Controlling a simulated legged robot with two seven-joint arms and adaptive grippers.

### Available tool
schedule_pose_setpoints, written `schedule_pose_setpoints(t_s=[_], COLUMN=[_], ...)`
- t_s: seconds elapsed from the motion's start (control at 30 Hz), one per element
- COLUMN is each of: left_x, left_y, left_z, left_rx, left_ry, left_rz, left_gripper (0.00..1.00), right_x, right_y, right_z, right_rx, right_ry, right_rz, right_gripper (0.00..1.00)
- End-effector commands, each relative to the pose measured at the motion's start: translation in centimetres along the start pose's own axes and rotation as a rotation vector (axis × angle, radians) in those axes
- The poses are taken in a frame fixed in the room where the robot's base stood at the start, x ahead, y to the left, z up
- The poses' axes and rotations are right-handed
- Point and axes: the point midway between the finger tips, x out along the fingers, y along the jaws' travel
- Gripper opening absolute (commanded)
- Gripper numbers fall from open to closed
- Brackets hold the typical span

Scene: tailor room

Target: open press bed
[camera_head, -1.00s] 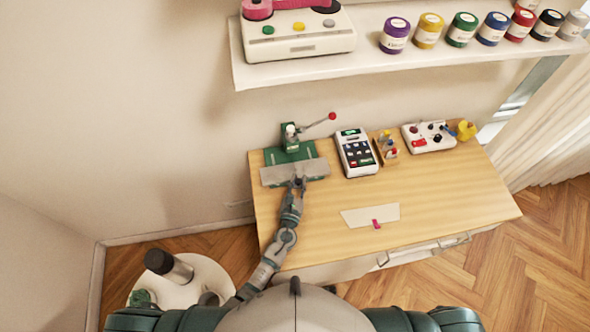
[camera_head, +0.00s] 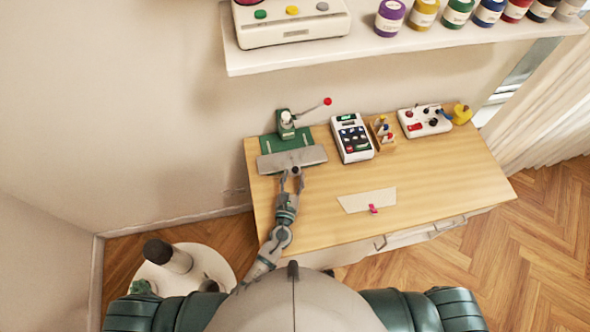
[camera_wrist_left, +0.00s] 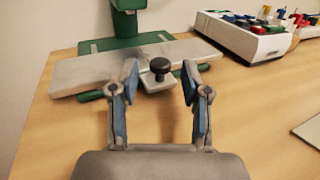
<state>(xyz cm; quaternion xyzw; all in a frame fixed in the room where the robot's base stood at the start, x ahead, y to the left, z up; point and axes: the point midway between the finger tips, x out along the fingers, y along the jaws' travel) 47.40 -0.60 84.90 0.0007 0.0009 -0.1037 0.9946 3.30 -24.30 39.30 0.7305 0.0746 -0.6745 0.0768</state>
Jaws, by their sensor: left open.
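The press (camera_head: 286,132) stands at the table's back left, with a green base and frame and a lever ending in a red ball (camera_head: 327,101). Its grey bed plate (camera_head: 272,162) lies across the front of the green base. In the left wrist view the bed (camera_wrist_left: 90,72) has a black knob (camera_wrist_left: 160,66) on a small tab at its front edge. My left gripper (camera_head: 292,174) is open at the front of the bed. In the wrist view its fingers (camera_wrist_left: 160,85) stand on either side of the knob, and a gap shows on both sides. My right gripper is not in view.
A keypad device (camera_head: 352,138), a small wooden rack (camera_head: 382,133) and a control box (camera_head: 424,121) stand right of the press. A pale sheet with a pink clip (camera_head: 368,200) lies on the wooden table (camera_head: 450,180). A shelf (camera_head: 400,48) hangs above.

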Motion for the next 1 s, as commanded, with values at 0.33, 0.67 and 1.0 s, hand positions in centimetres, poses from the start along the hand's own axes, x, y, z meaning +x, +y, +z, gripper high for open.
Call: schedule_pose_setpoints(t_s=[0.33, 0.67, 1.0], left_x=[-7.3, -8.8, -8.8], left_y=[0.0, 0.0, 0.0], left_z=[-0.1, -0.1, -0.1], left_rx=[0.001, 0.000, 0.000], left_ry=[0.002, 0.000, 0.000], left_rz=[0.000, 0.001, 0.000], left_gripper=[0.47, 0.47, 0.47], right_x=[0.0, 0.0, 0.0], right_y=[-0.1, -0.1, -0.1], right_z=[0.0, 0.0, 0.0], right_rx=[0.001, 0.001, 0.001], right_ry=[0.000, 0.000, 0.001], right_rz=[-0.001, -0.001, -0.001], right_gripper=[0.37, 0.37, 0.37])
